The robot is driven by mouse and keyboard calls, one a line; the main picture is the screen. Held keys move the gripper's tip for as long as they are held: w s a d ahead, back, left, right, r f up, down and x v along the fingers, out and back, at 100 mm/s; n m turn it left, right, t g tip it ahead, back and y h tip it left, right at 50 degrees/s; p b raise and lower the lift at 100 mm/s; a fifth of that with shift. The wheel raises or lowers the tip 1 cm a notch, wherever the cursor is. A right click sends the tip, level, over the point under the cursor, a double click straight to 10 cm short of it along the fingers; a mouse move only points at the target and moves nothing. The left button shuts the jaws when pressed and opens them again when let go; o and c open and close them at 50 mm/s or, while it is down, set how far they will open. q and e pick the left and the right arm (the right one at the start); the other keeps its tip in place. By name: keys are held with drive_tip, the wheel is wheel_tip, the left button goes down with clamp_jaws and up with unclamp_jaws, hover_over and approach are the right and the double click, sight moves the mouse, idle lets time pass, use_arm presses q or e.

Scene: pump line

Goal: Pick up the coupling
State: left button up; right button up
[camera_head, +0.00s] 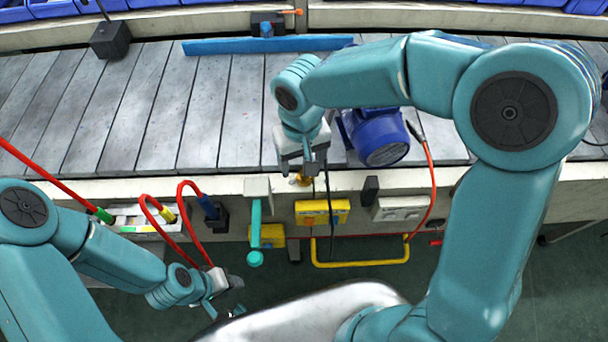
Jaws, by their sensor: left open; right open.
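A small brass-coloured piece (301,180), possibly the coupling, shows at the conveyor's front edge, just below my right gripper (312,168). My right gripper is open and points down there, and its wrist hides part of the area. I cannot tell whether its fingers touch the brass piece. A blue motor-like pump (380,138) sits on the conveyor just right of that gripper. My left gripper (232,298) is open and low at the lower left, in front of the conveyor, with nothing seen in it.
The grey slatted conveyor (120,120) is mostly clear on the left. A blue bar (230,46) lies along its back. A teal lever (256,225), yellow box (322,212), yellow handle (360,263) and red hoses (160,220) are along the front. Blue bins (50,8) stand behind.

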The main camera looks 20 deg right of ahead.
drive_tip(key=f, duration=0.5)
drive_tip(key=shift+w+d+f, duration=0.15)
drive_tip(key=shift+d+f, duration=0.2)
drive_tip(key=c, duration=1.2)
